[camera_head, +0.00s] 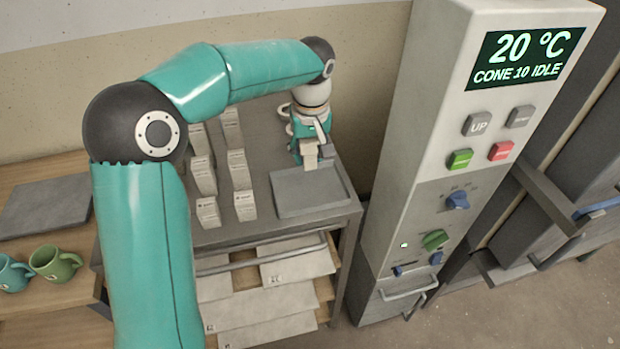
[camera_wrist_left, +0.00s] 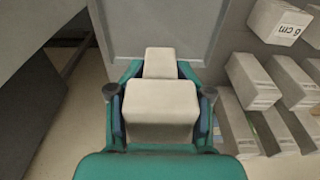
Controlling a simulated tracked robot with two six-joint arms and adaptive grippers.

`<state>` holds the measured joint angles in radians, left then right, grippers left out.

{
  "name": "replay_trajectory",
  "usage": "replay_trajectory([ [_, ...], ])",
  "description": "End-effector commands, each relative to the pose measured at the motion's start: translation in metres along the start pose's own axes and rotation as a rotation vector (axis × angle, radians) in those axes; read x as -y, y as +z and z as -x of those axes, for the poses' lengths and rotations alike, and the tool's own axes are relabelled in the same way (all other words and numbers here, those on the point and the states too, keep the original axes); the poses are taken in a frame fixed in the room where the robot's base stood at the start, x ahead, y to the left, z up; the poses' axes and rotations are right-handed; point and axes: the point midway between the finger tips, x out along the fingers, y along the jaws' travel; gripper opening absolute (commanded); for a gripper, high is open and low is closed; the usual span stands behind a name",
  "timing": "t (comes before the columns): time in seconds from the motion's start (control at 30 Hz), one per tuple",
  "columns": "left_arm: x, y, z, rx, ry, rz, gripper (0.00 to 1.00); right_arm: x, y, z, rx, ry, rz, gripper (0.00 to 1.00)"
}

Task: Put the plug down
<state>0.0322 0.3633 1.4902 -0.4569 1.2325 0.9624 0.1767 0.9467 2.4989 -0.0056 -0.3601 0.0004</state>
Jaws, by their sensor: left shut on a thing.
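The plug is a cream, stepped block with a wide part and a narrower part. In the head view the plug (camera_head: 310,154) is at the back edge of a shallow grey tray (camera_head: 312,209). My left gripper (camera_head: 309,160) is shut on it, coming down from above. In the left wrist view the plug (camera_wrist_left: 160,103) sits between the two fingers of my left gripper (camera_wrist_left: 159,88), its narrow end pointing toward the tray (camera_wrist_left: 205,20). I cannot tell whether the plug touches the tray. My right gripper is not in view.
Several pale labelled blocks (camera_head: 243,205) stand in rows left of the tray; they also show in the wrist view (camera_wrist_left: 252,80). A kiln control column (camera_head: 440,130) stands to the right.

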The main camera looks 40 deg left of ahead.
Motion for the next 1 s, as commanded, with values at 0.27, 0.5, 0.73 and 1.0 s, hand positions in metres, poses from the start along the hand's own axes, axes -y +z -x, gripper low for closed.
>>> replay_trajectory([
  [0.27,-0.001,0.004,-0.035,-0.001,0.000,-0.002,0.02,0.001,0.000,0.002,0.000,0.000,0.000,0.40],
  [0.5,-0.001,0.007,-0.063,0.001,-0.004,-0.003,0.02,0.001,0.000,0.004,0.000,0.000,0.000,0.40],
  [0.73,-0.002,0.009,-0.078,-0.001,0.000,-0.003,0.02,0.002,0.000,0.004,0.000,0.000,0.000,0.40],
  [1.0,-0.002,0.009,-0.080,-0.001,0.000,-0.003,0.47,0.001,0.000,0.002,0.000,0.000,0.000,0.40],
])
